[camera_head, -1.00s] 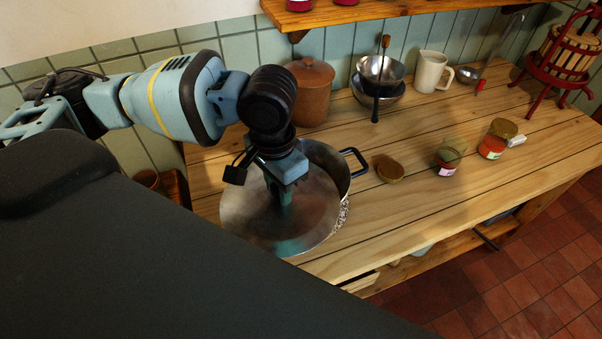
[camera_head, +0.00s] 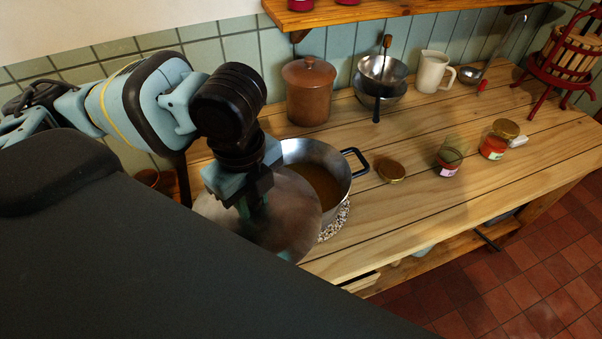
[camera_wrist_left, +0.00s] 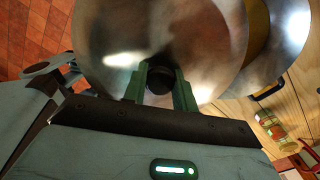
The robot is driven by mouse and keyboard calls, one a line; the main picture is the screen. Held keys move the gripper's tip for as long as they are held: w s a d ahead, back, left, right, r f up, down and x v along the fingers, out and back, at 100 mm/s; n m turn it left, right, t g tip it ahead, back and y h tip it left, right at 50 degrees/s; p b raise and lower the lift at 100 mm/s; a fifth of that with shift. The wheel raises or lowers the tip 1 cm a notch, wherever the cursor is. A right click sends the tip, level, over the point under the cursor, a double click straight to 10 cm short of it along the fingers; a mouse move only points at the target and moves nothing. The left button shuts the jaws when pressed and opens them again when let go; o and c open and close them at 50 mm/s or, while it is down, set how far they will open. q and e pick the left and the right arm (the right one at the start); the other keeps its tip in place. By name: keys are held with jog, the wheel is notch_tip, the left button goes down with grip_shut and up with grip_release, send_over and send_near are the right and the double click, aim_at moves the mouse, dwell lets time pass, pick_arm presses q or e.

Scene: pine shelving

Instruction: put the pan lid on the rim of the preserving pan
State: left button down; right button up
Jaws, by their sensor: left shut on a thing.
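My left gripper (camera_head: 254,205) is shut on the pan lid (camera_head: 293,212), a round steel disc; the wrist view shows green fingers (camera_wrist_left: 161,85) on either side of its dark knob (camera_wrist_left: 160,80). The lid is off to the front left of the preserving pan (camera_head: 334,161) and overlaps its near left part in the head view. I cannot tell whether the lid touches the rim. The pan stands on the bench with its black handle at the right and brown contents showing. In the wrist view the pan (camera_wrist_left: 290,28) lies behind the lid at upper right. My right gripper is not in view.
A lidded brown crock (camera_head: 309,92), nested bowls (camera_head: 381,88) and a cream jug (camera_head: 432,72) stand along the tiled wall. A small round lid (camera_head: 390,171) and glass jars (camera_head: 448,160) are right of the pan. The front right of the bench (camera_head: 400,228) is clear.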

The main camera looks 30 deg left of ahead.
pick_arm(q)
jog(key=shift+s+r+m, duration=0.1)
jog(key=shift+s+m, duration=0.05)
jog(key=shift+m, duration=0.25)
jog(key=w+f, duration=0.2)
jog(key=w, duration=0.6)
jog(key=w+f+b, duration=0.1)
jog(key=w+f, duration=0.2)
jog(key=w, duration=0.5)
jog(key=shift+d+b, duration=0.3)
jog(key=shift+d, duration=0.05)
jog(key=c, duration=1.1)
grip_release()
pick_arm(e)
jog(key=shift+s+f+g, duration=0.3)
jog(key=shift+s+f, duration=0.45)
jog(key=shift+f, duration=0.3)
